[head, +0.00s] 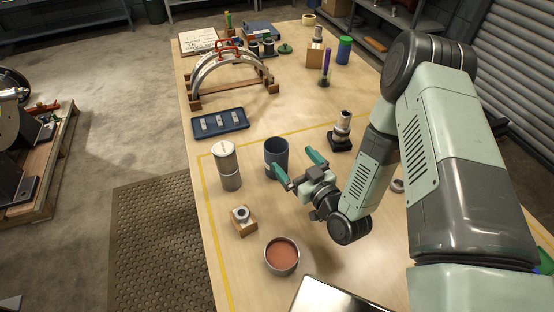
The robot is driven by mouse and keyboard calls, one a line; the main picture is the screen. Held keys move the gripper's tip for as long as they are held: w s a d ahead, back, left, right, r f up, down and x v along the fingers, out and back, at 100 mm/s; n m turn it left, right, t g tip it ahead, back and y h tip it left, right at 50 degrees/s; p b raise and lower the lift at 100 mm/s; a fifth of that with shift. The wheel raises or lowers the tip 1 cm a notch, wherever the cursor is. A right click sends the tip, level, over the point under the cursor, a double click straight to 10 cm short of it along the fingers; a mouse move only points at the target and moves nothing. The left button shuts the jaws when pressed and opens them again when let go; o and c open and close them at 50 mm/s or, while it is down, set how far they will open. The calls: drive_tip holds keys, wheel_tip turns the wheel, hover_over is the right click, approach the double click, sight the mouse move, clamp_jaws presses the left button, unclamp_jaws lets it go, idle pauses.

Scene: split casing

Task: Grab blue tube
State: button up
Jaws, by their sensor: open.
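The blue tube (276,154) stands upright on the wooden table, a dark blue hollow cylinder with an open top. My gripper (297,167) has two green fingers spread apart, and it comes from the right. One finger is in front of the tube's lower right side in the picture, and the other is to the right of the tube. I cannot tell whether either finger touches the tube. Nothing shows between the fingers. The tube's lower right part is partly hidden by the near finger.
A metal canister (228,166) stands left of the tube. A small block with a ring (242,219) and a bowl of reddish material (282,256) are nearer. A dark-based metal fitting (342,132) stands to the right. A blue tray (220,123) and an arched casing (226,72) are farther back.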

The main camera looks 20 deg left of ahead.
sight(270, 139)
drive_tip(key=shift+s+f+t, duration=0.3)
drive_tip(key=shift+s+f, duration=0.1)
drive_tip(key=shift+s, duration=0.25)
drive_tip(key=x, duration=1)
drive_tip(key=shift+a+r, duration=0.1)
drive_tip(key=shift+a, duration=0.3)
drive_tip(key=shift+c, duration=0.3)
drive_tip(key=c, duration=1.3)
